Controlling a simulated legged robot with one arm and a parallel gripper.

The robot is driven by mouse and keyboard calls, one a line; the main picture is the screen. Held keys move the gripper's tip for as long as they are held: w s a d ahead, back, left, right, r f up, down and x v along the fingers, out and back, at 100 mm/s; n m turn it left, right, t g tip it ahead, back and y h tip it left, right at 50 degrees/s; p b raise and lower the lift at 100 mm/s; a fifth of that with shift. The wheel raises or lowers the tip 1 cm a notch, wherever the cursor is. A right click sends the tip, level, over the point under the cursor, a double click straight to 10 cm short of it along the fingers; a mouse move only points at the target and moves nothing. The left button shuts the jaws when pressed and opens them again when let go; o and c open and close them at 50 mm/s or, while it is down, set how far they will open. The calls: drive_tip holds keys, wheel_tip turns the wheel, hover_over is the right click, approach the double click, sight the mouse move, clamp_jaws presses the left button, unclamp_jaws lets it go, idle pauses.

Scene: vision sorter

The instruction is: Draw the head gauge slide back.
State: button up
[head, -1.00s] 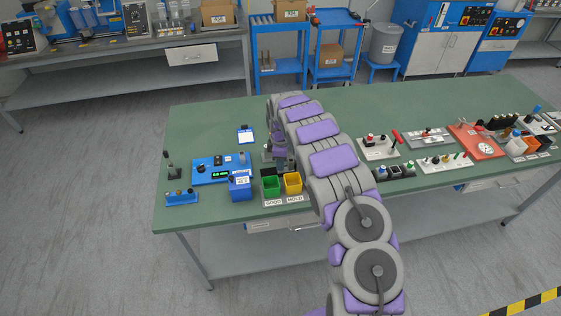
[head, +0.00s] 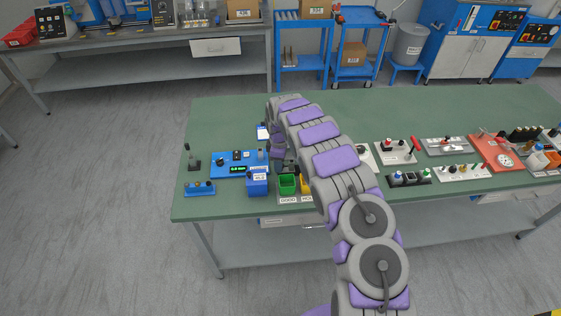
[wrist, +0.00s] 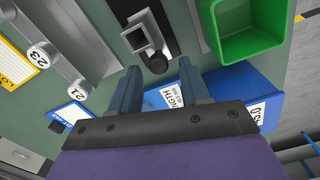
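In the wrist view a grey metal fixture with a square hollow block (wrist: 142,36) and a round black knob (wrist: 157,63) lies just beyond my fingertips. It may be the head gauge slide, but no readable label confirms this. My gripper (wrist: 163,78) is open, its two dark blue fingers apart, with the knob near the gap between their tips. I cannot tell whether they touch it. Nothing is seen held. In the head view my arm largely hides the fixture, and the gripper's fingers cannot be made out.
A green bin (wrist: 250,28) stands right of the fixture; it also shows in the head view (head: 287,184). A blue box (wrist: 232,85) with white labels is close to the right finger. Cylinders marked 23 (wrist: 40,54) and 21 (wrist: 79,89) lie left. A blue device (head: 232,170) sits nearby.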

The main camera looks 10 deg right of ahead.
drive_tip(key=shift+d+r, duration=0.15)
drive_tip(key=shift+r, duration=0.1)
wheel_tip(320, 180, up, 17)
drive_tip(key=p, duration=0.2)
drive_tip(key=shift+a+f+p, duration=0.15)
drive_tip(key=shift+a+p, duration=0.1)
drive_tip(key=shift+p, duration=0.15)
